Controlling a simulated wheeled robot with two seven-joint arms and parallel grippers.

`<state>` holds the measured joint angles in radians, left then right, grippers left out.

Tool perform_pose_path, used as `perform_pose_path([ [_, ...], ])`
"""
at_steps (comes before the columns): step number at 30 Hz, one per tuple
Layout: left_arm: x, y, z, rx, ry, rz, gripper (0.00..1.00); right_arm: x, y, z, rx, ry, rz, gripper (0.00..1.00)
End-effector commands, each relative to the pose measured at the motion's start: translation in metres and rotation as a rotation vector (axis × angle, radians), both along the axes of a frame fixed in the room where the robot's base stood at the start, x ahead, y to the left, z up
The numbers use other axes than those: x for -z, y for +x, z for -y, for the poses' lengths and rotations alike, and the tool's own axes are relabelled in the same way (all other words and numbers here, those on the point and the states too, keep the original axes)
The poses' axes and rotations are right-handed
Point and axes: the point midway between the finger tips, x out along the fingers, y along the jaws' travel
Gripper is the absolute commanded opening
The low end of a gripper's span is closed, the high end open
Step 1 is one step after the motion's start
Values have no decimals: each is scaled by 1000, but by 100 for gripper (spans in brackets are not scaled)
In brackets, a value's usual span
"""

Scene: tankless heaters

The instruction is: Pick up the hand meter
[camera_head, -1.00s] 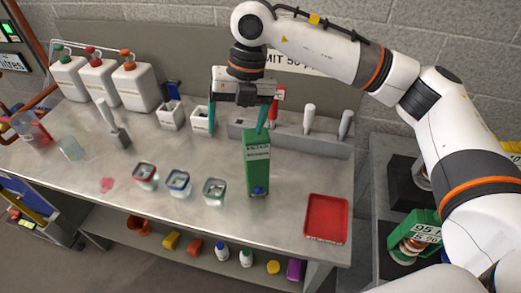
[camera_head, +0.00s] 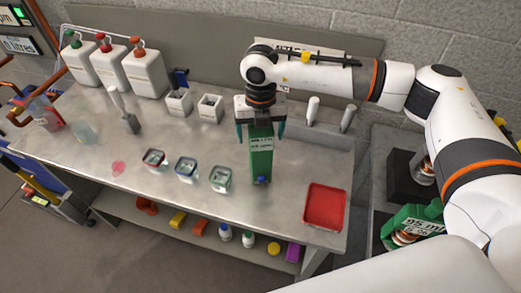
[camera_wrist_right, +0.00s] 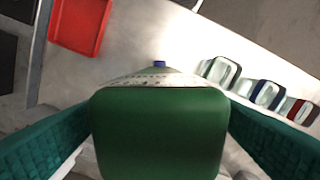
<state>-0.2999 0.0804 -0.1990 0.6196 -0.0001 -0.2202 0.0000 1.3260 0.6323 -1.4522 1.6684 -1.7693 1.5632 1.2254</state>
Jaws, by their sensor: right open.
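The hand meter is a green upright box (camera_head: 260,160) with a pale label and a blue knob low on its front, standing on the metal bench. My right gripper (camera_head: 261,133) is over its top from behind, with one teal finger on each side. The meter's lower part is mostly hidden there. My left gripper is not in view.
A red tray (camera_head: 325,206) lies right of the meter. Small open-topped cups, such as the green-rimmed one (camera_head: 220,179), stand close on its left. White jugs (camera_head: 145,72) stand at the back left. A grey holder with white handles (camera_head: 312,109) is behind.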

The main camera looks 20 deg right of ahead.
Motion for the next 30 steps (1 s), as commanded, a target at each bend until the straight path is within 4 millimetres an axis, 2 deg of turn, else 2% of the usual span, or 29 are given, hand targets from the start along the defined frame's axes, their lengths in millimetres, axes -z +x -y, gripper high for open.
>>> perform_pose_path([
  [4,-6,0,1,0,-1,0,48,13,0,0,-2,0,-1,82],
  [11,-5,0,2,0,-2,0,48,15,0,0,-2,1,1,82],
  [23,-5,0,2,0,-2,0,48,15,0,0,-2,1,0,16],
  [30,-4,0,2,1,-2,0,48,13,0,0,-1,2,1,14],
])
